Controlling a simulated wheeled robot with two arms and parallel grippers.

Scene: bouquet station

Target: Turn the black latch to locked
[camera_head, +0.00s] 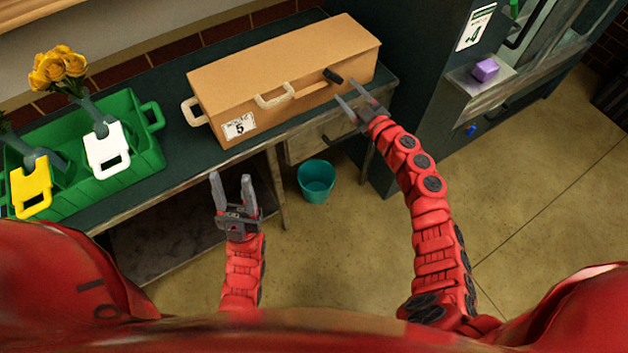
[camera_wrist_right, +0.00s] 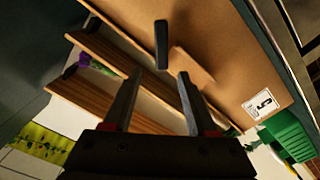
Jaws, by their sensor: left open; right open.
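The black latch (camera_head: 333,76) is a short dark bar on the front of the long tan box (camera_head: 230,85), right of the box's middle. In the right wrist view the latch (camera_wrist_right: 161,45) stands roughly upright against the tan panel, just beyond my fingertips. My right gripper (camera_head: 346,92) is open and empty, close in front of the latch; the right wrist view shows a small gap between its fingers (camera_wrist_right: 159,76) and the latch. My left gripper (camera_head: 230,178) is open and empty, in front of the bench and away from the box.
The box has pale handles (camera_head: 273,97) and a label "5" (camera_head: 238,126). A green crate (camera_head: 142,165) with yellow roses (camera_head: 60,67) stands left on the bench. A teal bucket (camera_head: 316,181) is on the floor. A dark cabinet (camera_head: 425,110) stands right of the bench.

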